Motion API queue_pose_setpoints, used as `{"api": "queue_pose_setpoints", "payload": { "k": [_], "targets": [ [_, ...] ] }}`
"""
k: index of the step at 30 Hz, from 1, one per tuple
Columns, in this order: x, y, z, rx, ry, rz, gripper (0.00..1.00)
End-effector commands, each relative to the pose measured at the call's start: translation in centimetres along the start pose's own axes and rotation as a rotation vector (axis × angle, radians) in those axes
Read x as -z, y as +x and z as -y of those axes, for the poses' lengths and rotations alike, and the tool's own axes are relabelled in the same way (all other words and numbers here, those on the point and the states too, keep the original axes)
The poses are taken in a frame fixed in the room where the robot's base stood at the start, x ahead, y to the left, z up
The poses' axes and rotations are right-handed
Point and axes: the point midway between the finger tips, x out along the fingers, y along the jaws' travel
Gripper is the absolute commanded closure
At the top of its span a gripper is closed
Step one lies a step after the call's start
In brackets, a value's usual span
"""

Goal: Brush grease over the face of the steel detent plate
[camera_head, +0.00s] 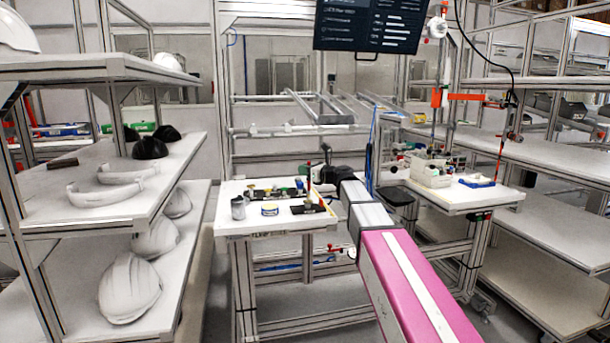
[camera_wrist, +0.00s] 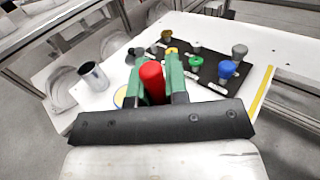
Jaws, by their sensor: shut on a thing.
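My gripper (camera_wrist: 153,85) has green fingers shut on a red handle (camera_wrist: 152,75), which looks like the brush's. In the head view the red handle (camera_head: 308,180) stands about upright above the right part of the white table. Its lower end is hidden in the wrist view.
A grey metal cup (camera_head: 238,208) stands at the table's left; the wrist view shows it too (camera_wrist: 93,76). A dark board (camera_wrist: 212,88) carries several coloured knobs. A yellow strip (camera_wrist: 261,92) runs along one table edge. Shelves with white helmet shells (camera_head: 130,288) stand at the left.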

Motion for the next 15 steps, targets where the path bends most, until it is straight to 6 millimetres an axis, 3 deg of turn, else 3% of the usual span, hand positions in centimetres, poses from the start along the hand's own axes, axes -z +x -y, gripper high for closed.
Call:
{"api": "queue_pose_setpoints", "payload": {
  "k": [15],
  "targets": [
    [-3.6,0.0,0.0,0.0,-0.001,0.0,1.0]
  ]
}}
